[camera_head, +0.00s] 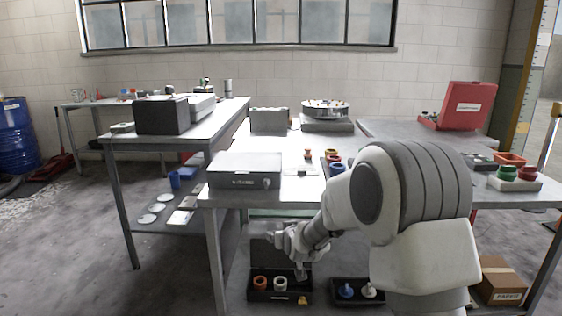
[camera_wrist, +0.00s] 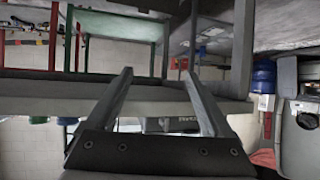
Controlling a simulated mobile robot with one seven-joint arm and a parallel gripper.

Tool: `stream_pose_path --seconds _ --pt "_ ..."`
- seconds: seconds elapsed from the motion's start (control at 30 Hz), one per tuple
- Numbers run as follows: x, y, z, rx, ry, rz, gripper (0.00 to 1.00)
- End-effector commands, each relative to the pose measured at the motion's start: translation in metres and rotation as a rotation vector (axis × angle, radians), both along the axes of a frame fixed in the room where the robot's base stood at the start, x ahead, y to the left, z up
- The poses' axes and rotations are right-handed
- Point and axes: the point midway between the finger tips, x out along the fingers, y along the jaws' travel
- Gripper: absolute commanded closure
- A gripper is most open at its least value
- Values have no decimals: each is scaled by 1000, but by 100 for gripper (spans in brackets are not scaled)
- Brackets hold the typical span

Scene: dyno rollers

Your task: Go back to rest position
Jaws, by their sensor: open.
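My gripper (camera_wrist: 158,85) shows in the wrist view with its two fingers spread apart and nothing between them. In the head view my arm reaches down in front of the middle table (camera_head: 218,200), and my gripper (camera_head: 301,272) hangs below the tabletop level, over a black open case. The wrist view looks upside down, with table legs and a tabletop edge behind the fingers.
The black case (camera_head: 279,297) holds an orange and a white roller. A black tray (camera_head: 357,297) with a blue and a white piece lies to its right. A grey box (camera_head: 244,171) stands on the middle table. A red case (camera_head: 466,106) sits at the right. Floor at the left is partly clear.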

Motion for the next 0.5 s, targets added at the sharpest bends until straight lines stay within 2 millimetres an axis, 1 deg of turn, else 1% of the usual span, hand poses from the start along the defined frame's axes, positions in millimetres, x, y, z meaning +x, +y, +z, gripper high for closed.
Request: stream_pose_path --seconds 0.03,0.17,0.2,0.27,0.37,0.47,0.5 --pt "-10 -7 19 -8 12 -3 15" --pt "-43 -24 51 -28 73 -10 15" --pt "-54 -29 60 -34 90 -13 15" --pt "-71 -37 73 -42 118 -18 15" --pt "-103 -50 91 -54 166 -31 15" --pt "-137 -64 107 -64 212 -48 15" --pt "-151 -69 112 -68 232 -55 15"
